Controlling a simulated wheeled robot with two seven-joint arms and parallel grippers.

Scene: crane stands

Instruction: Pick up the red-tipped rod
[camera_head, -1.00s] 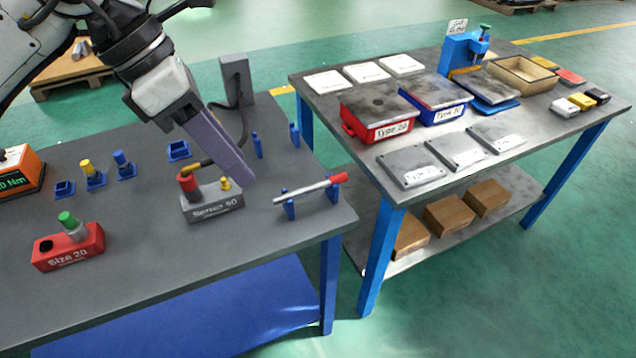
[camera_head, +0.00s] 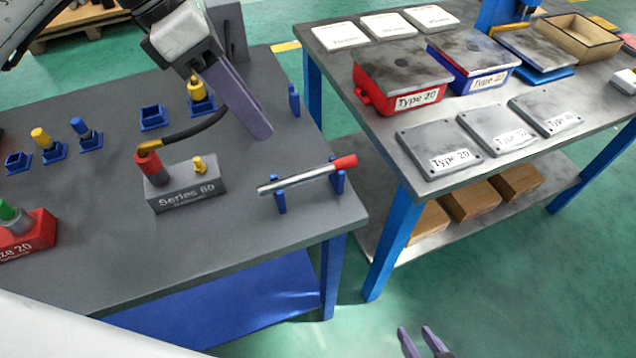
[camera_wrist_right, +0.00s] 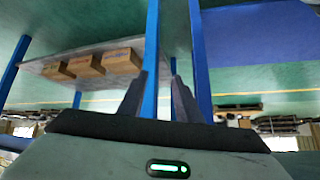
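The red-tipped rod (camera_head: 310,177) is a thin grey rod with a red end at the right. It lies nearly level across two blue holders near the right edge of the grey table. My left gripper (camera_head: 262,130) has purple fingers pointing down above the table, left of the rod and apart from it. Its fingers overlap in view, so the gap is unclear. My right gripper (camera_head: 422,342) is low over the floor at the bottom edge, with its two fingers apart and empty. The right wrist view also shows this open right gripper (camera_wrist_right: 158,82), with no rod in sight.
A grey Series 60 block (camera_head: 187,190) with a cable stands left of the rod. Blue holders (camera_head: 152,118) and a red block (camera_head: 28,238) are further left. A second table (camera_head: 480,192) with bins and plates stands to the right, beyond a floor gap.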

